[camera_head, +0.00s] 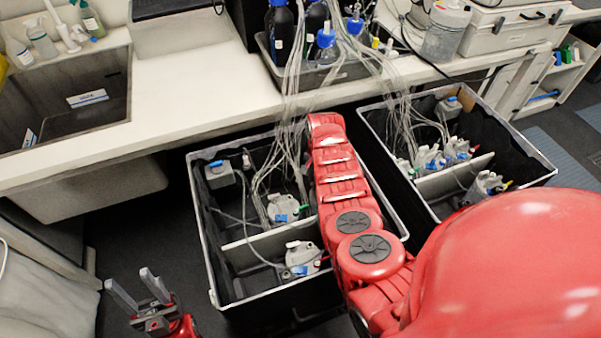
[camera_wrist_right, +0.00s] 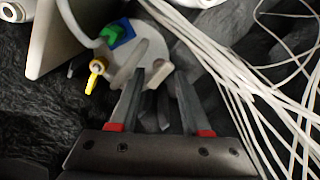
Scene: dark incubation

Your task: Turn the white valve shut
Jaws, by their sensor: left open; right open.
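In the right wrist view, a round pale bottle top (camera_wrist_right: 150,48) carries a blue and green fitting (camera_wrist_right: 117,33), a yellow-tipped connector (camera_wrist_right: 96,72) and small pale lever-like parts. A short whitish piece (camera_wrist_right: 158,75), which may be the white valve, shows between the fingertips of my right gripper (camera_wrist_right: 161,76). That gripper is open, its fingers on either side of the piece; contact cannot be told. In the head view, my red right arm hides the right gripper. My left gripper (camera_head: 132,284) is open and empty at the lower left, apart from the crates.
A left crate (camera_head: 212,262) and a right crate (camera_head: 541,170) hold bottles with fittings, split by pale dividers. Loose white tubes (camera_wrist_right: 235,85) run close right of my right gripper. The bench (camera_head: 120,155) with a sink stands behind the crates.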

